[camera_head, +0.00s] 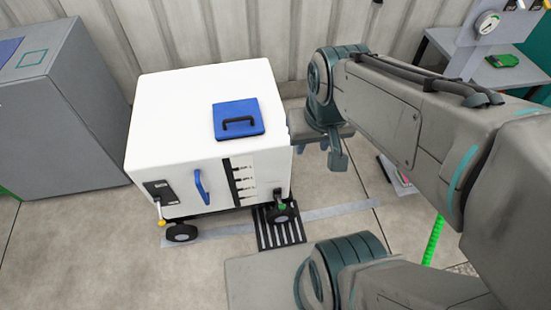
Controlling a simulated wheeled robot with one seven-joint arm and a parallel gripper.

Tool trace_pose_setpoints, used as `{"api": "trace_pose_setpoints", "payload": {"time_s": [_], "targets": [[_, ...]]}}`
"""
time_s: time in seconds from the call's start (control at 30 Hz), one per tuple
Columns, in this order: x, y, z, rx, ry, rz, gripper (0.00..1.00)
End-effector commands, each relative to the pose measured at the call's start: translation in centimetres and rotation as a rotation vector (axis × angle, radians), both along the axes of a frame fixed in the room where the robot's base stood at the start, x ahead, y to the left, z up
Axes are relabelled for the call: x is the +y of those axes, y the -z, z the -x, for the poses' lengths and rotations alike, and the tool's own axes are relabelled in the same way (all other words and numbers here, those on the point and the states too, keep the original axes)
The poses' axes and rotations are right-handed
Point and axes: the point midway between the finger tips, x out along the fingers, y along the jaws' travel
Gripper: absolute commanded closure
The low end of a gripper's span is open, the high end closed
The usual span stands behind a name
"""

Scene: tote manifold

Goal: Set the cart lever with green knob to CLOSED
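The white cart (195,110) stands in the middle of the view, its front facing me. A small lever with a green knob (281,205) hangs at the lower right of its front, close above the right front wheel. It is small, and I cannot read its setting or any CLOSED mark. A second lever with a yellow knob (162,223) hangs from a dark plate at the lower left. My gripper (322,147) is just right of the cart, apart from the green knob and above it in the picture. Its fingers are partly hidden, so their opening is unclear.
A blue lid (239,119) with a black handle lies on the cart's top. A blue handle (201,187) is on its front. A black floor grate (270,234) lies by the right wheel. A grey cabinet (60,120) stands left. A table (500,75) is at back right.

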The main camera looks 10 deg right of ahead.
Motion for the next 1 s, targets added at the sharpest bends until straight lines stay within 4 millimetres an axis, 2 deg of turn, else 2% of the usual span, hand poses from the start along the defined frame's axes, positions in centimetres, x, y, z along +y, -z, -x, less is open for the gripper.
{"api": "trace_pose_setpoints", "payload": {"time_s": [0.17, 0.6, 1.0], "targets": [[-0.1, 4.0, -0.8, 0.095, 0.027, -0.045, 0.65], [-0.8, 19.2, -3.9, 0.426, 0.156, -0.372, 0.65], [-1.9, 33.1, -6.3, 0.56, 0.323, -0.797, 0.65]]}}
